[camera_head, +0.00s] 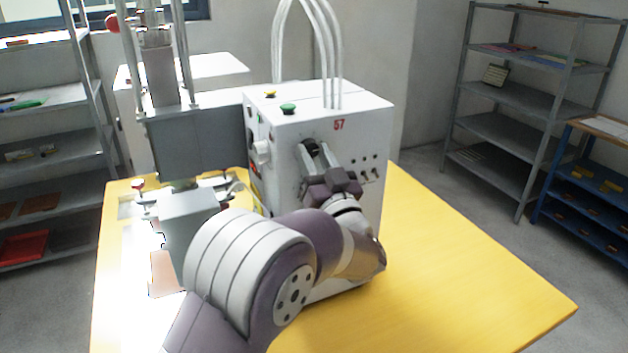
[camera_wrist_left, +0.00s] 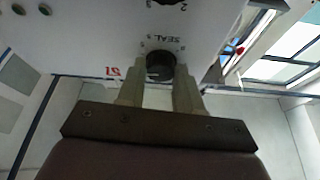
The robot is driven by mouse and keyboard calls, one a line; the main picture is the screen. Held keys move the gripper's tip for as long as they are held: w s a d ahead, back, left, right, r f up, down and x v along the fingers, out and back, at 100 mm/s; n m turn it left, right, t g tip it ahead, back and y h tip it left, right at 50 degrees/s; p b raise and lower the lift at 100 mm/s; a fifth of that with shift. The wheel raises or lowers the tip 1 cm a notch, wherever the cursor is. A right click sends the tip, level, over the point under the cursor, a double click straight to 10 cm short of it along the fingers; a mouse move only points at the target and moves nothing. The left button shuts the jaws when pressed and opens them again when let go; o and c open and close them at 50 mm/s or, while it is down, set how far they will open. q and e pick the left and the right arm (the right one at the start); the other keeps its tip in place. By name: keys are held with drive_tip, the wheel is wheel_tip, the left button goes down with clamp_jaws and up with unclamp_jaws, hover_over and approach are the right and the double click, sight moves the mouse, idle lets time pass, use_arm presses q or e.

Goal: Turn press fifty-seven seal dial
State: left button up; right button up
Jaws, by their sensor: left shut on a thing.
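The press is a white box (camera_head: 286,165) marked with a red 57, standing on a yellow table. The black seal dial (camera_wrist_left: 160,66) sits on its white panel, under the printed word SEAL, in the left wrist view. In the head view the dial (camera_head: 310,147) is partly hidden by my gripper. My left gripper (camera_wrist_left: 159,82) has its two fingers on either side of the dial and is shut on it. In the head view my left gripper (camera_head: 316,158) reaches the front panel. My right gripper is not in view.
Small switches (camera_head: 364,172) sit right of the dial. Green (camera_head: 288,108) and yellow (camera_head: 270,94) buttons and upright hoses (camera_head: 332,50) are on top of the box. The yellow table (camera_head: 470,275) is clear at right. Shelves (camera_head: 510,95) stand behind.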

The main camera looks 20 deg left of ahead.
use_arm(q)
drive_tip(key=n+g+y+b, duration=0.1)
drive_tip(key=n+b, duration=0.1)
drive_tip(key=n, duration=0.1)
drive_tip(key=n+g+y+b, duration=0.1)
drive_tip(key=n+b, duration=0.1)
drive_tip(key=n, duration=0.1)
drive_tip(key=n+g+b, duration=0.2)
drive_tip(key=n+b, duration=0.1)
drive_tip(key=shift+w+d+f+y, duration=0.15)
drive_tip(key=shift+f+y, duration=0.2)
drive_tip(key=shift+y, duration=0.05)
drive_tip(key=n+g+b, duration=0.1)
drive_tip(key=n, duration=0.1)
drive_tip(key=n+g+b, duration=0.1)
drive_tip(key=n, duration=0.1)
drive_tip(key=shift+r+n, duration=0.2)
drive_tip(key=shift+n, duration=0.1)
drive_tip(key=shift+w+r+n+g+b, duration=0.15)
drive_tip(key=shift+n+g+b, duration=0.2)
drive_tip(key=shift+n+g, duration=0.55)
drive_tip(key=shift+n, duration=0.5)
drive_tip(key=o, duration=1)
drive_tip(key=shift+r, duration=0.1)
